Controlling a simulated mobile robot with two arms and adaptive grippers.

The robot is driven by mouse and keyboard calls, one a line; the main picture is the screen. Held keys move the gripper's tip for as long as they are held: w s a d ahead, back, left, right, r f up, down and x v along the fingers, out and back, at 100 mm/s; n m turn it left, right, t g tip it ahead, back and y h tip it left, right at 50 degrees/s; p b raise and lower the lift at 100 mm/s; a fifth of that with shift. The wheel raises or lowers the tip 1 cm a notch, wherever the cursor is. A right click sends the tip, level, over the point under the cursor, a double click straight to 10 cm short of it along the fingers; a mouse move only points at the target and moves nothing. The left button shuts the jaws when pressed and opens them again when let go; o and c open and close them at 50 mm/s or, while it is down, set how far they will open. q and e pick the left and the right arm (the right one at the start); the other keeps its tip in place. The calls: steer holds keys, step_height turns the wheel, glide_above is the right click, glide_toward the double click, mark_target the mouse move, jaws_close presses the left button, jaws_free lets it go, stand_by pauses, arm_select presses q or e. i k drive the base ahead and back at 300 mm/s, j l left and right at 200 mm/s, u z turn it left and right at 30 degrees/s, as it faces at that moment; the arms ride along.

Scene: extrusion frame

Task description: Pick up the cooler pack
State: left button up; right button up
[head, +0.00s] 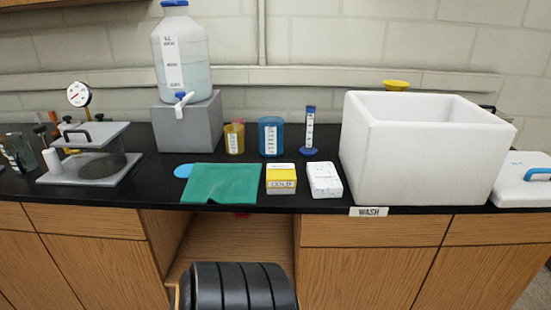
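A small yellow and white box (281,178) lies on the black bench top near its front edge; its front label seems to read "COLD". A white pack or box (324,180) with small print lies just right of it, slightly turned, also near the edge. I cannot tell for certain which of these two is the cooler pack. Both lie apart from each other, with nothing on top of them. Neither of my grippers shows in the head view.
A green cloth (221,184) lies left of the yellow box. A large white open box (428,165) stands close on the right. Behind are a blue beaker (271,136), an amber beaker (234,138) and a blue-based cylinder (310,132). A water carboy (181,55) stands on a grey block.

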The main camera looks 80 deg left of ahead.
mark_target(325, 181)
steer(key=u, duration=2)
steer(key=j, duration=0.2)
steer(key=i, duration=0.05)
